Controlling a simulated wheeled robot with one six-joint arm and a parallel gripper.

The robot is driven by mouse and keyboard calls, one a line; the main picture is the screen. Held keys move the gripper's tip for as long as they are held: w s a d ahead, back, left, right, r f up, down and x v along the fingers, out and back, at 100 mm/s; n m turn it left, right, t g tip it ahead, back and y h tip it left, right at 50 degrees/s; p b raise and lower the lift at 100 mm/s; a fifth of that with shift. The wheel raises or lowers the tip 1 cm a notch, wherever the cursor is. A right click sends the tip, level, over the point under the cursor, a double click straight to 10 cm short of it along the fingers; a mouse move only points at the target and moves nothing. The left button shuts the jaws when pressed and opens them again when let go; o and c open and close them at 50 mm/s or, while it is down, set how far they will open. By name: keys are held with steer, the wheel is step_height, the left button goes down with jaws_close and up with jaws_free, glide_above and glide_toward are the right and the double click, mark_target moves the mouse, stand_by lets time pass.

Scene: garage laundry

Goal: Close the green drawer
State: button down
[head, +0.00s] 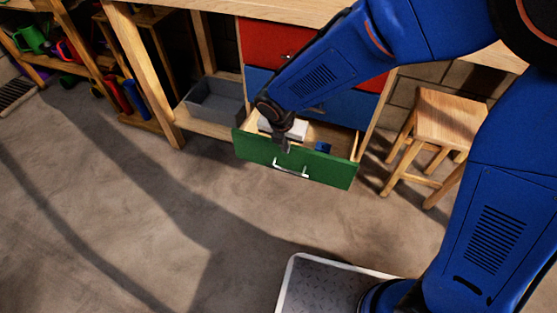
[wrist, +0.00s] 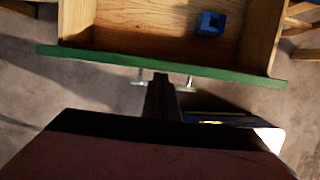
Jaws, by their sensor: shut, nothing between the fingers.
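The green drawer (head: 325,171) is the lowest of the workbench's drawers and stands pulled out, its inside open to view. Its green front also shows across the wrist view (wrist: 110,60), with a pale metal handle (head: 290,168) on the outer face. My gripper (head: 283,148) is at the drawer front, near the handle, pointing down; I cannot tell whether it touches. In the wrist view my gripper (wrist: 161,90) is shut and empty, on the outer side of the front near the handle posts. A small blue block (wrist: 210,23) lies inside the drawer.
A red drawer (head: 270,42) and a partly hidden blue drawer (head: 350,106) sit above it. A grey bin (head: 215,103) stands on the low shelf at left. A wooden stool (head: 450,120) stands at right. The concrete floor in front is clear.

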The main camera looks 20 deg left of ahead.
steer(key=w, duration=1)
steer(key=shift+d, duration=0.4)
